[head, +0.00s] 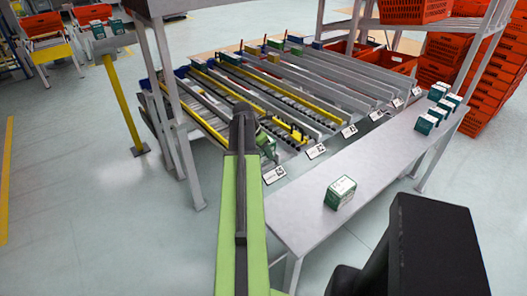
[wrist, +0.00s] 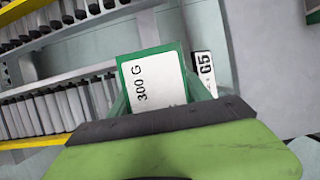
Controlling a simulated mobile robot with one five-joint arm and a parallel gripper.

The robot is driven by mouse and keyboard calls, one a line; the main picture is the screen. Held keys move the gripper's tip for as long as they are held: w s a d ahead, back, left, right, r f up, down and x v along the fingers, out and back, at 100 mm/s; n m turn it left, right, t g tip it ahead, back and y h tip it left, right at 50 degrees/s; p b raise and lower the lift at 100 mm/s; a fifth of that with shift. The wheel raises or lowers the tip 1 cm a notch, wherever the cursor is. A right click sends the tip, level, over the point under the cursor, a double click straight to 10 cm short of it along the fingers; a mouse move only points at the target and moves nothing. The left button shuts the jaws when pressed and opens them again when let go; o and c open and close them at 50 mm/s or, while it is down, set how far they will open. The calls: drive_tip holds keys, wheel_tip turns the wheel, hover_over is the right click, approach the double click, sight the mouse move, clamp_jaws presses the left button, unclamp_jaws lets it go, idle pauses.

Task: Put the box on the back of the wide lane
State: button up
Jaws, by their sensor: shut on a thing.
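The box (wrist: 155,82) is white and green with "300 G" on its face. In the wrist view it sits between the fingers of my gripper (wrist: 165,105), which is shut on it. In the head view my gripper (head: 267,145) is over the front end of the sloped roller rack, partly hidden by my arm; the box cannot be made out clearly there. The rack's lanes (head: 285,92) run away from the front, split by grey and yellow rails. The wrist view shows a roller lane (wrist: 60,110) left of the box; I cannot tell for sure which lane is the wide one.
A grey shelf (head: 300,215) runs along the rack's front, with a similar box (head: 341,192) and several more boxes (head: 437,112) further right. White label cards (head: 316,151) line the rack's front edge. Orange totes (head: 465,65) are stacked at right. A grey post (head: 170,100) stands left.

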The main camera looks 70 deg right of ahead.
drive_tip(key=o, duration=1.6)
drive_tip(key=shift+r, duration=0.15)
drive_tip(key=p+v, duration=1.6)
drive_tip(key=v, duration=0.1)
drive_tip(key=shift+a, duration=0.2)
